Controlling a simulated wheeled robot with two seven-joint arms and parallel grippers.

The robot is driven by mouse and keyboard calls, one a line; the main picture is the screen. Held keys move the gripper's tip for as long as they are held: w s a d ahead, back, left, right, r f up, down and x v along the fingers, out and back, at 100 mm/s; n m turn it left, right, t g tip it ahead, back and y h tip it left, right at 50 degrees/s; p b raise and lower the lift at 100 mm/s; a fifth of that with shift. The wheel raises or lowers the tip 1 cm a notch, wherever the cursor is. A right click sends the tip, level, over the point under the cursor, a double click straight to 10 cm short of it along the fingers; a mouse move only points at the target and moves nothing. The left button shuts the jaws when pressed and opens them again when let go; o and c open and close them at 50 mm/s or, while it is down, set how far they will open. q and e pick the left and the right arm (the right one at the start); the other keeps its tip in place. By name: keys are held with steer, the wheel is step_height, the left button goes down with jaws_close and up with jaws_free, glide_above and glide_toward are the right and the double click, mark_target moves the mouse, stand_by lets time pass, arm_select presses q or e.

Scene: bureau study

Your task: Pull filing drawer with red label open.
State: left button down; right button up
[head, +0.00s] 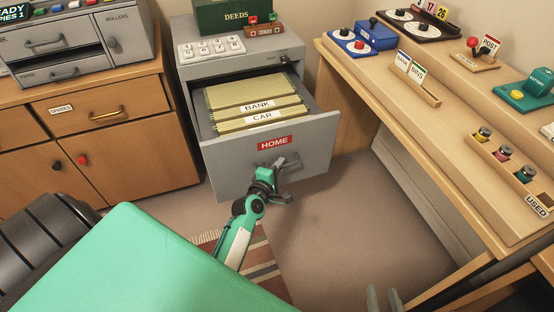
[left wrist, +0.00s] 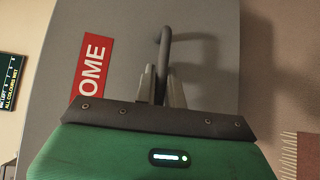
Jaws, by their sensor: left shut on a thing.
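The grey filing drawer (head: 230,170) with the red HOME label (head: 274,142) stands pulled out of its cabinet, with yellowish folders (head: 258,105) marked BANK and CAR showing inside. My left gripper (head: 279,176) is at the drawer's front, below the label, shut on the dark bar handle (left wrist: 166,45). In the left wrist view the fingers (left wrist: 160,88) close around the lower part of the handle, beside the red label (left wrist: 91,66). My right gripper (head: 384,300) shows only its fingertips at the bottom edge of the head view, apart and empty.
A wooden cabinet (head: 150,150) stands left of the drawer. A wooden desk (head: 430,130) with jars and switches runs along the right. A keypad (head: 211,47) and a green DEEDS box (head: 232,15) sit on the filing cabinet. The floor (head: 350,215) before the drawer is clear.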

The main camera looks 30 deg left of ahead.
arm_select(q)
steer(key=shift+s+d, duration=0.1)
steer(key=shift+s, duration=0.05)
arm_select(e)
steer(key=shift+d, duration=0.1)
arm_select(q)
steer(key=c, duration=1.8)
jaws_free()
steer(key=shift+o, duration=0.2)
